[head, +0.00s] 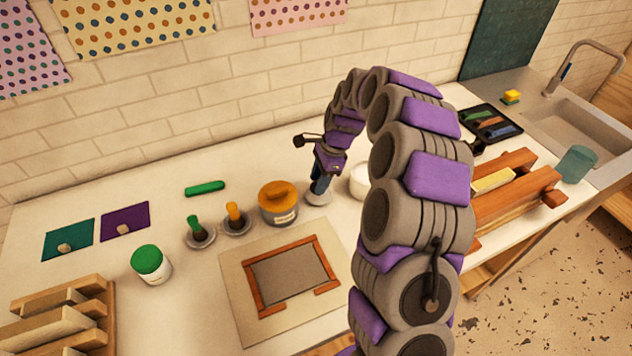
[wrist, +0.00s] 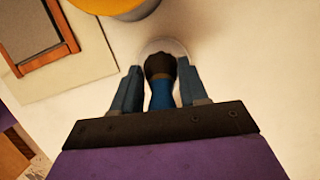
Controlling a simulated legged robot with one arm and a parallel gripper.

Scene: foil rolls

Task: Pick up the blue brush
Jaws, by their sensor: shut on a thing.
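The blue brush (wrist: 161,96) stands between the two fingers of my gripper (wrist: 158,92) in the wrist view. Its blue handle and dark top show there. My gripper is shut on it. In the head view my gripper (head: 320,182) points down at the counter beside the orange-lidded jar, and the brush is mostly hidden behind the fingers. A pale round holder (head: 318,197) lies under the gripper, and it also shows around the brush in the wrist view (wrist: 178,47). I cannot tell whether the brush still touches it.
The orange-lidded jar (head: 279,203) is close on the left. A green brush (head: 196,228) and an orange brush (head: 235,215) stand in holders farther left. A wooden frame (head: 292,276) lies in front. A white bowl (head: 359,182) is close on the right, partly behind my arm.

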